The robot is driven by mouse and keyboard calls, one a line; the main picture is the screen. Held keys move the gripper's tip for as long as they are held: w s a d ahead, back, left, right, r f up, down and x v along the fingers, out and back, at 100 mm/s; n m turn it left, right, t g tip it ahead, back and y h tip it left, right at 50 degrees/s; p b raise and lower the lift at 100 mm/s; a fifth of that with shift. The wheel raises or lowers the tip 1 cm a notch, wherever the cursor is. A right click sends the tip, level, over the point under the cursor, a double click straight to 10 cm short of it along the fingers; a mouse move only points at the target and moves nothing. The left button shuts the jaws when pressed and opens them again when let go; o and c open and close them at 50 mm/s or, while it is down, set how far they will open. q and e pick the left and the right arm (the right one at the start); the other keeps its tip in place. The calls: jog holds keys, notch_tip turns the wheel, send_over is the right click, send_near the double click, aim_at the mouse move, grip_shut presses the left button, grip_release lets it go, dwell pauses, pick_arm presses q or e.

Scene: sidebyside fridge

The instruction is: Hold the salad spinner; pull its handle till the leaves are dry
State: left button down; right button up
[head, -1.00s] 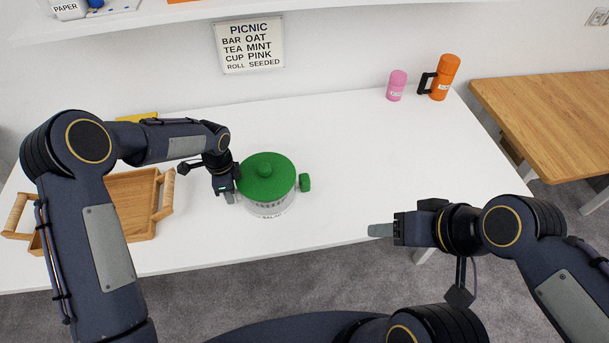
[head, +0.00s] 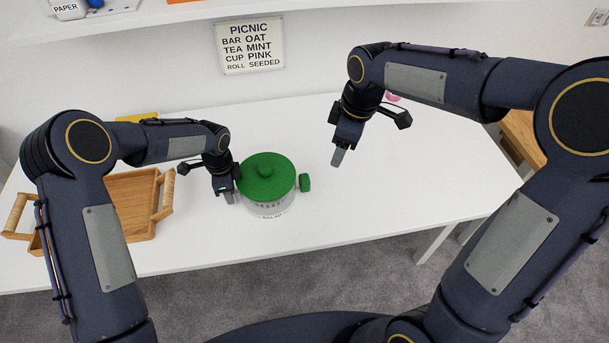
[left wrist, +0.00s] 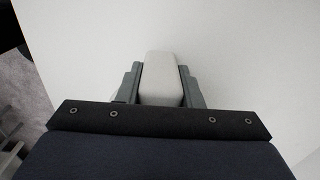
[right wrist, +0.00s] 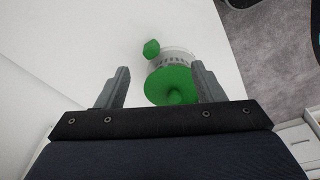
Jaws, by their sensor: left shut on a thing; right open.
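The salad spinner (head: 270,212) stands upright on the white table, with a green lid (head: 266,178) and a green pull handle (head: 304,182) on its right side. My left gripper (head: 228,192) is at the spinner's left side; the left wrist view shows it shut on a pale grip piece (left wrist: 160,78). My right gripper (head: 339,157) is open and empty above the table, right of the handle and apart from it. In the right wrist view the green handle (right wrist: 151,48) and the lid (right wrist: 170,84) show beyond the fingers. Leaves inside cannot be made out.
A wooden tray (head: 140,190) with handles lies at the left, partly behind my left arm. A picnic sign (head: 250,46) hangs on the wall under a shelf. A pink cup (head: 393,97) is mostly hidden by my right arm. The table right of the spinner is clear.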

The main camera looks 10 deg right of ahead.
aim_at(305, 178)
jog(key=w+a+f+n+g+h, duration=0.1)
jog(key=w+a+f+n, duration=0.55)
jog(key=w+f, duration=0.2)
jog(key=shift+m, duration=0.25)
jog(key=f, duration=1.3)
jog(key=shift+s+a, duration=0.15)
jog(key=shift+s, duration=0.2)
jog(key=shift+r, duration=0.1)
jog(key=shift+c, duration=0.3)
jog(key=c, duration=1.1)
